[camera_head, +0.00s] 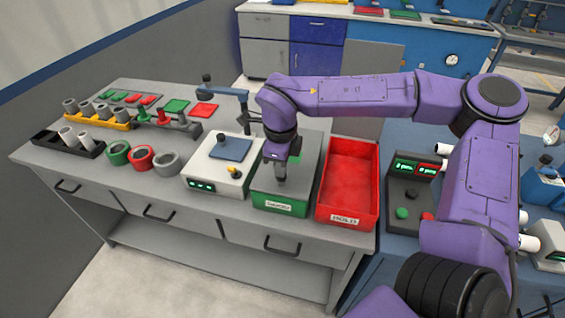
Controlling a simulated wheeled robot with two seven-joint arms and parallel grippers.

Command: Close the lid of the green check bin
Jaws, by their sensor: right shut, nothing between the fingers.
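The green check bin (268,202) stands on the workbench with a white label on its front. A grey-green panel (311,150), which looks like its lid, shows at the bin's back, behind my right gripper. My arm covers part of it, so I cannot tell its exact angle. My right gripper (280,182) points down over the bin, fingers shut and empty. I cannot tell whether the fingertips touch the bin or lid. My left gripper is not in view.
An open red bin (348,180) stands close on the right. A white device (217,166) with a blue pad stands close on the left. Pipe rings (141,157) and pipe racks (95,117) lie farther left. A dark panel with displays (408,190) is at the right.

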